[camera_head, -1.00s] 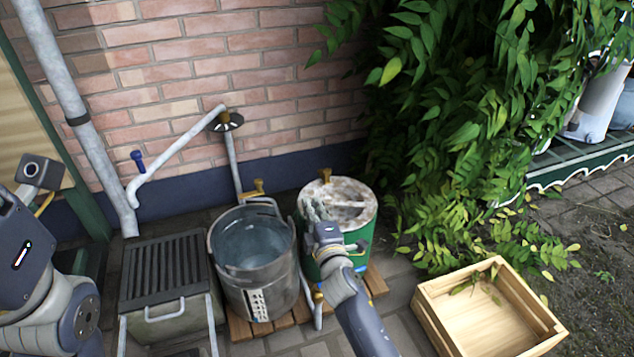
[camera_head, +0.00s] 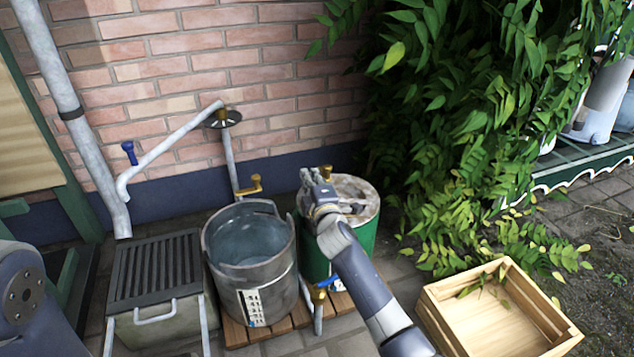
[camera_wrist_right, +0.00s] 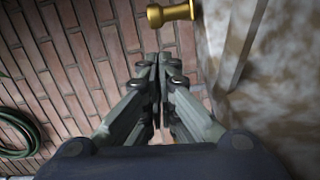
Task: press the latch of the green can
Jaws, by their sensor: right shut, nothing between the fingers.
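The green can (camera_head: 367,238) stands behind my right arm, with a worn, rust-stained white lid (camera_head: 362,190). The lid also fills the right side of the wrist view (camera_wrist_right: 265,50). A brass knob (camera_head: 327,171) shows at the can's back edge, and a brass knob (camera_wrist_right: 172,12) is at the top of the wrist view. I cannot tell whether it is the latch. My right gripper (camera_head: 309,174) is shut and empty, at the left side of the lid; its fingertips (camera_wrist_right: 160,62) are below the knob in the wrist view, apart from it. My left gripper is out of view.
A metal bucket (camera_head: 215,262) of water stands left of the can on wooden slats (camera_head: 290,325). A blue-handled tap (camera_head: 328,283) is in front. A slatted box (camera_head: 153,270) is farther left. A wooden crate (camera_head: 555,325) and leafy plant (camera_head: 460,170) are on the right, a brick wall (camera_head: 280,80) behind.

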